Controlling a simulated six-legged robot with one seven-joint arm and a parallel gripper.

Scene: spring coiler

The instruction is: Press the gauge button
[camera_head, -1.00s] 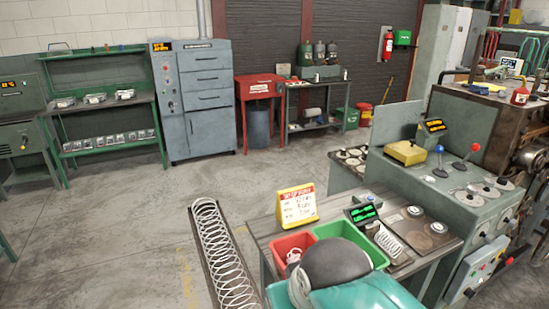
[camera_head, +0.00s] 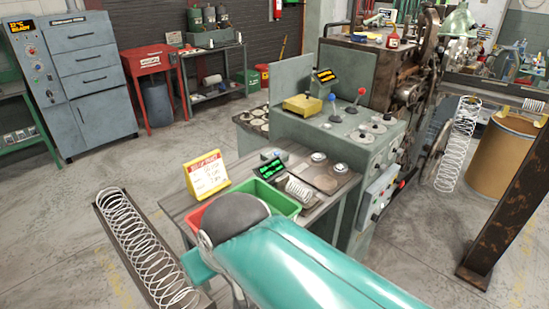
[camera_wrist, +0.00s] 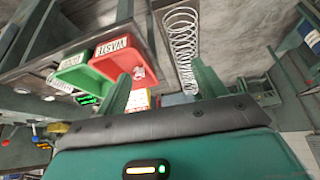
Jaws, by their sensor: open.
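A small gauge display (camera_head: 270,169) with green lit digits stands on the bench (camera_head: 340,190) in the head view. A coil spring (camera_head: 299,189) lies just in front of it. Two round pale-topped pieces (camera_head: 318,157) are to its right; I cannot tell which part is the gauge button. The wrist view is roughly upside down and shows the green display (camera_wrist: 88,99) at the left, beyond my fingers. My gripper (camera_wrist: 165,86) is open and empty, its two green fingers wide apart. In the head view my arm hides the bench's front and the gripper's fingertips.
A green bin (camera_head: 284,203) and a red bin (camera_head: 195,217), partly hidden by my arm, sit at the bench's near side. A yellow-framed sign (camera_head: 207,175) stands behind them. A long spring trough (camera_head: 133,240) lies left. The coiler console (camera_head: 345,135) stands behind right. Floor at far left is open.

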